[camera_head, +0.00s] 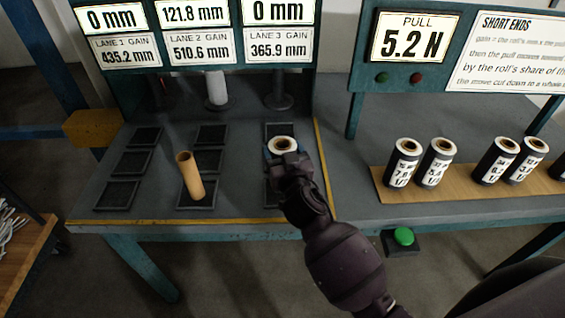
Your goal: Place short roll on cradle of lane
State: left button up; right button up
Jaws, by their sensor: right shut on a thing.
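My right gripper (285,155) is shut on a short roll (283,144) with a white top ring and brown core. It is over the right-hand column of dark square pads, lane 3, near the back and middle pads. The gripper and arm hide the roll's lower part, so I cannot tell if it touches a pad. In the middle column, a bare tan tube (190,175) stands on the front pad (197,206), leaning a little. The left column's pads (132,162) are empty. My left gripper is not in view.
Several dark labelled rolls (404,163) stand on a wooden board (480,198) at the right. Signs behind read lane 3 gain 365.9 mm (279,48) and pull 5.2 N (415,39). An orange block (92,127) is at the table's left. A green button (403,236) sits below the front edge.

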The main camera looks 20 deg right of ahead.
notch_tip(320, 180, down, 3)
jog(key=shift+r+b, duration=0.1)
jog(key=shift+b, duration=0.3)
jog(key=shift+f, duration=0.25)
jog(key=shift+r, duration=0.1)
jog(key=shift+f, duration=0.2)
jog(key=o, duration=1)
jog(key=shift+r, duration=0.1)
